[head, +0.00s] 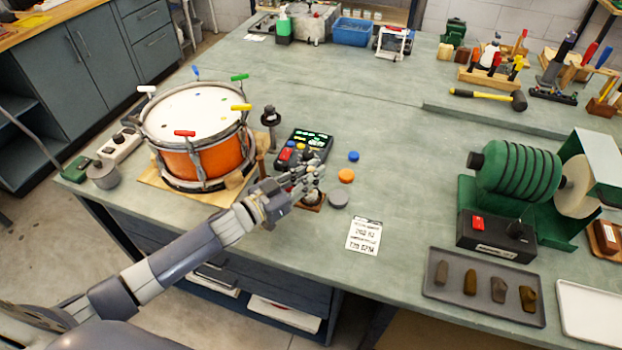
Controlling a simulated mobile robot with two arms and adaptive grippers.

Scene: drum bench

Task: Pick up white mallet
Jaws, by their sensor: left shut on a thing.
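My left gripper (312,184) is shut at the front of the bench, right of the drum, above a small brown stand (313,205). The thing between its fingers is mostly hidden by them; I take it to be the white mallet, but its head and handle cannot be made out. Whether it still touches the stand I cannot tell. My right gripper is not in view.
An orange drum (197,166) with coloured rim keys stands left of the gripper. A black control box (304,147) is just behind it. Blue, orange (346,176) and grey discs lie right, near a printed card (364,236). A green machine (520,175) stands farther right.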

